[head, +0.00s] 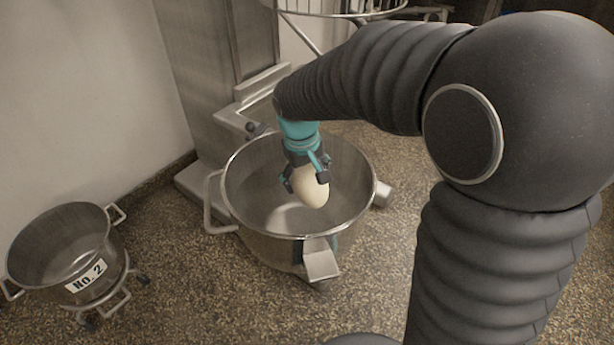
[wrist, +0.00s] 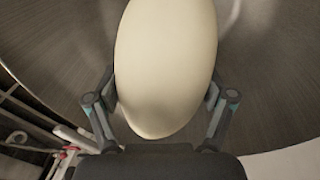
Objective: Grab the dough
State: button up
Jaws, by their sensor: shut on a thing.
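The dough (head: 311,187) is a smooth, pale, egg-shaped lump. My gripper (head: 305,178) is shut on it, with a finger on either side. In the head view the dough hangs tilted from my gripper over the large steel mixing bowl (head: 243,205), around the height of its opening. In the wrist view the dough (wrist: 165,60) fills the middle, between the two fingers of my gripper (wrist: 160,100). The finger pads are partly hidden behind the dough. The visible inside of the bowl looks empty.
A smaller steel bowl (head: 40,225) labelled "No. 2" stands on a wheeled base at the left. The mixer column (head: 205,70) rises behind the large bowl. A handle (head: 214,205) sticks out at its left side. Speckled floor (head: 185,275) is clear between the bowls.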

jog(key=shift+r, duration=0.15)
jog(key=shift+r, duration=1.9)
jog(key=shift+r, duration=2)
jog(key=shift+r, duration=0.15)
jog(key=shift+r, duration=0.4)
